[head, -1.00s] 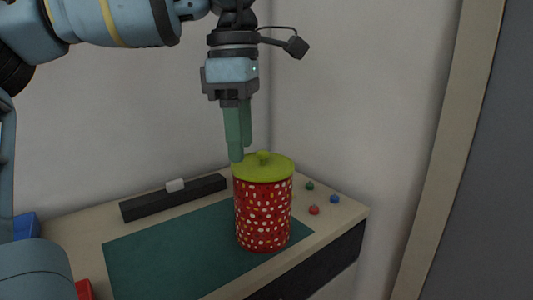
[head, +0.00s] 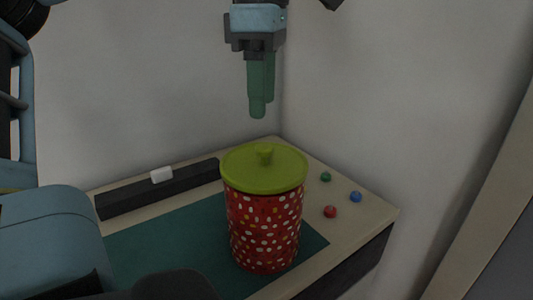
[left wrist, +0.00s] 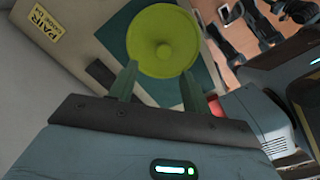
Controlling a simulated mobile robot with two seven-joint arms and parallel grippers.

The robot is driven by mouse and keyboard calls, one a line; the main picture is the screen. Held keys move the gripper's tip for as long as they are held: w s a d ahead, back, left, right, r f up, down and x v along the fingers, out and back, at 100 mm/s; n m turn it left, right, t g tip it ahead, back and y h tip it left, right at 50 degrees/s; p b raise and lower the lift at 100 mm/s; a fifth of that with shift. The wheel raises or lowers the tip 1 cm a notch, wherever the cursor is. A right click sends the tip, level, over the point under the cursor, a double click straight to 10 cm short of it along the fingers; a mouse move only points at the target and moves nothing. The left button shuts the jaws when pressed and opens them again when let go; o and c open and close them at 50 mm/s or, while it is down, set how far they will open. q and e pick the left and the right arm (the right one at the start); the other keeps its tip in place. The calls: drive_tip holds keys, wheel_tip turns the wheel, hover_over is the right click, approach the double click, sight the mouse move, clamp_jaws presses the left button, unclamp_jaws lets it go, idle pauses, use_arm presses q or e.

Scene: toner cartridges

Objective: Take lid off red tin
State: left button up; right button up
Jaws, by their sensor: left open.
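The red tin (head: 264,230) with white and yellow dots stands upright on a dark green mat (head: 180,245). Its yellow-green lid (head: 240,175) with a small round knob (head: 264,153) sits on top. My left gripper (head: 258,112) points down above the tin, apart from the lid, and looks empty. In the left wrist view the lid (left wrist: 163,30) shows beyond the fingertips of my left gripper (left wrist: 160,75), which are spread apart. My right gripper is not identifiable in these views.
A black bar (head: 150,190) with a white block (head: 161,174) on it lies behind the mat. Green (head: 326,177), blue (head: 355,197) and red (head: 330,211) small pieces lie right of the tin. Walls meet behind the table corner.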

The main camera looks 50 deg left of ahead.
sight(264, 146)
use_arm(q)
drive_tip(key=shift+s+d+f, duration=0.1)
drive_tip(key=shift+f, duration=1.25)
drive_tip(key=shift+d+f, duration=0.15)
drive_tip(key=shift+f, duration=2.4)
drive_tip(key=shift+c, duration=0.3)
drive_tip(key=c, duration=1)
